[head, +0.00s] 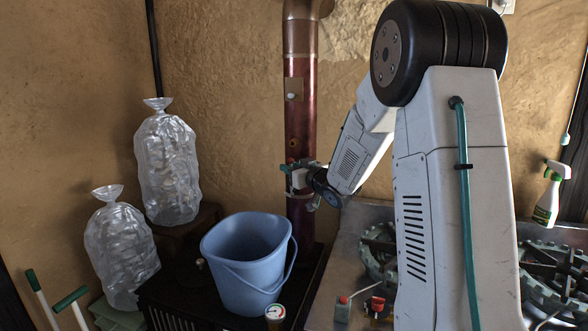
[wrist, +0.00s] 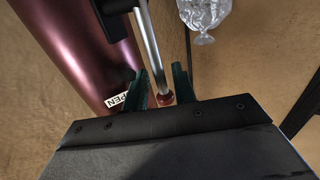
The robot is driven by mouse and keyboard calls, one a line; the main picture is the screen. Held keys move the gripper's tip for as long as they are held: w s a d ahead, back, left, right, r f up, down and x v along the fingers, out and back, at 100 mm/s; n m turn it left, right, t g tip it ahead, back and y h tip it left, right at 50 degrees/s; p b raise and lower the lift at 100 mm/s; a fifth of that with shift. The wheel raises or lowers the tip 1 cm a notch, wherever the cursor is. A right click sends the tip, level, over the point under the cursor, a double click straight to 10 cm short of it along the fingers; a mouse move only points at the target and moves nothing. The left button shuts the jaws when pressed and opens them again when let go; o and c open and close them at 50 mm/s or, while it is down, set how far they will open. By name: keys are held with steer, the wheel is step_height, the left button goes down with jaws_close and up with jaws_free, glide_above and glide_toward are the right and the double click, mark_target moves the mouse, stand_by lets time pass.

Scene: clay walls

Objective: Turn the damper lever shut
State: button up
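The damper lever (wrist: 151,45) shows in the wrist view as a shiny metal rod with a reddish round knob at its near end. It stands beside the dark red stove pipe (wrist: 78,45), which carries a white label (wrist: 117,100) reading "PEN", its first part hidden. My gripper (wrist: 160,76) is open, with one dark green finger on each side of the rod's knob end; a gap shows on the right. Whether the left finger touches cannot be told. In the head view my gripper (head: 292,180) is at the pipe (head: 301,110), and the lever cannot be made out there.
A blue bucket (head: 247,262) stands on the dark stove below the gripper. Two clear plastic bags (head: 168,165) are at left. A cooktop (head: 375,255) with green burners and a spray bottle (head: 549,195) are at right. Clay wall lies behind the pipe.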

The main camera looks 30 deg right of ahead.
jaws_close()
